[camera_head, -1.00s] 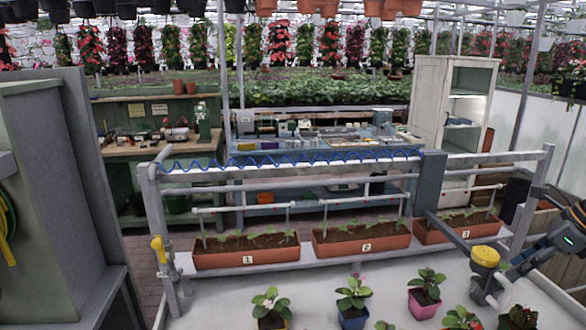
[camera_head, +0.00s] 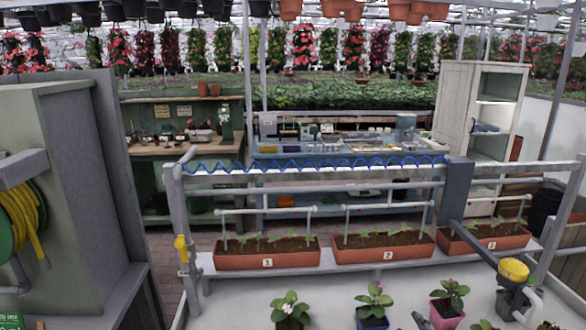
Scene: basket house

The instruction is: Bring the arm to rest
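Neither of my grippers can be made out in the head view. No arm of mine shows clearly. A small grey shape (camera_head: 421,321) stands at the bottom edge beside the pink pot, too cut off to tell what it is.
A white bench (camera_head: 240,300) carries several small potted plants, one in a pink pot (camera_head: 446,314). Behind stand planter 1 (camera_head: 267,258), planter 2 (camera_head: 384,250) and planter 3 (camera_head: 485,240) under a pipe frame. A yellow-capped boom (camera_head: 513,269) reaches over the right side. A hose reel (camera_head: 20,215) hangs at left.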

